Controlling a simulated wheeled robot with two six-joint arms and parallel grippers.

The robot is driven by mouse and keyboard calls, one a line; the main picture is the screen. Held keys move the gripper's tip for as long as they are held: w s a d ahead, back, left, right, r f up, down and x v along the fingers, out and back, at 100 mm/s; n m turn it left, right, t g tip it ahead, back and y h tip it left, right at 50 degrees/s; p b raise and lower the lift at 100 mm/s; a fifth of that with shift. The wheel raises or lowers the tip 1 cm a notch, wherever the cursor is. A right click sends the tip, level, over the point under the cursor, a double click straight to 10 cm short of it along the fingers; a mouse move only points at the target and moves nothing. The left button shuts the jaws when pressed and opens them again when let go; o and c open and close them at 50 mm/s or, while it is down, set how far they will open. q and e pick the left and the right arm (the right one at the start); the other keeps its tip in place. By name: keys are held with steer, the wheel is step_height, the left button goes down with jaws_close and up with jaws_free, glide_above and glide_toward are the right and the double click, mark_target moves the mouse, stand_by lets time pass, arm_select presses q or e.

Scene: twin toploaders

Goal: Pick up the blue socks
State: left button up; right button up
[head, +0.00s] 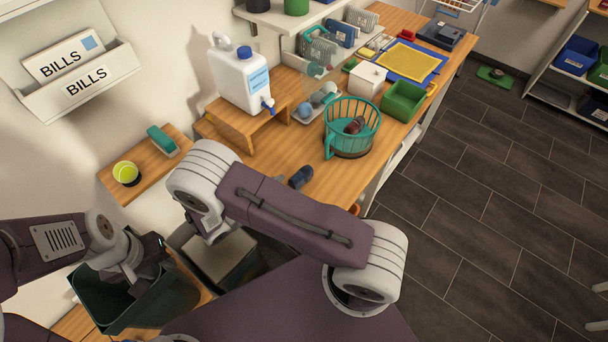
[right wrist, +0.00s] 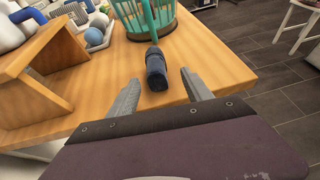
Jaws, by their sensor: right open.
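The blue socks are a dark navy rolled bundle (head: 300,178) on the wooden counter, just in front of the teal basket. In the right wrist view the bundle (right wrist: 157,72) lies ahead of and between the fingertips of my right gripper (right wrist: 160,86), which is open and empty. I cannot tell whether either finger touches it. In the head view my right arm hides that gripper. My left gripper (head: 150,262) is at the lower left over a dark green bin, and its fingers are too unclear to read.
The teal basket (head: 352,120) with a dark item inside stands just behind the socks, its handle (right wrist: 149,18) close to them. A wooden stand (head: 243,122) bearing a white jug (head: 240,78) is to the left. The counter's right edge is nearby. The dark green bin (head: 120,300) sits lower left.

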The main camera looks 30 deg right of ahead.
mark_target(293, 183)
steer(key=shift+d, duration=0.4)
steer(key=shift+p+x, duration=0.45)
steer(key=shift+x, duration=0.6)
steer(key=shift+w+d+f, duration=0.25)
steer(key=shift+w+d, duration=0.05)
steer(key=shift+d, duration=0.2)
steer(key=p+x, duration=0.1)
steer(key=x, duration=0.3)
steer(key=shift+w+d+r+p, duration=0.15)
steer(key=shift+w+d+p, duration=0.05)
steer(key=shift+w+p, duration=0.2)
steer(key=shift+d, duration=0.1)
jaws_close()
